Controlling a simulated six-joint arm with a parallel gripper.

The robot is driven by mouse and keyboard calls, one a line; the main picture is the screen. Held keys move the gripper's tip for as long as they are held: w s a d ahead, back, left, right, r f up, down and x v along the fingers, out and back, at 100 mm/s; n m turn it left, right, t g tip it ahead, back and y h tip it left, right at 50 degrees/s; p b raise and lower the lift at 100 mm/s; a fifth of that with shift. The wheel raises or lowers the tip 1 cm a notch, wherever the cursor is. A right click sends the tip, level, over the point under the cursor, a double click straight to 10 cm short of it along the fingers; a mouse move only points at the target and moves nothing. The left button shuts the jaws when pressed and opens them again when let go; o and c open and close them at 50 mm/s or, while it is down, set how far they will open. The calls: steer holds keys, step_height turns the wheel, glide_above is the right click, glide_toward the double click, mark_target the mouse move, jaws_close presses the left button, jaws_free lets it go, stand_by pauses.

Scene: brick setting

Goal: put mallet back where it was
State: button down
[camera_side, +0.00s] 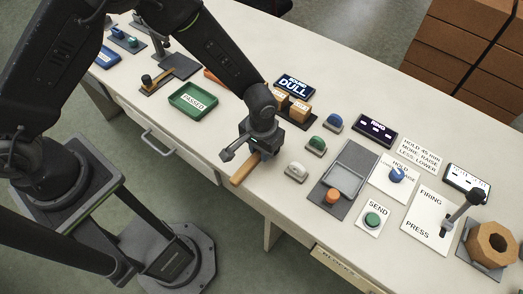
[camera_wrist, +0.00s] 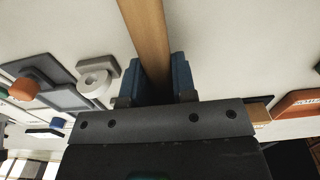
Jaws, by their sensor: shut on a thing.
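My gripper (camera_side: 257,152) is low over the white bench near its front edge. In the wrist view its two blue fingers (camera_wrist: 158,76) are closed on both sides of a wooden handle, which I take to be the mallet (camera_wrist: 147,28). In the side view the mallet's handle (camera_side: 244,169) slants down and left from under my gripper, near the bench edge. I cannot tell whether the mallet touches the bench.
A green PASSED tray (camera_side: 193,100) lies left of my gripper. Two wooden blocks (camera_side: 299,109) and the DULL sign (camera_side: 294,87) stand behind it. Bare bench lies between tray and gripper.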

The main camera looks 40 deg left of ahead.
steer(key=shift+f, duration=0.7)
steer(key=shift+f, duration=0.15)
steer(key=c, duration=0.9)
jaws_free()
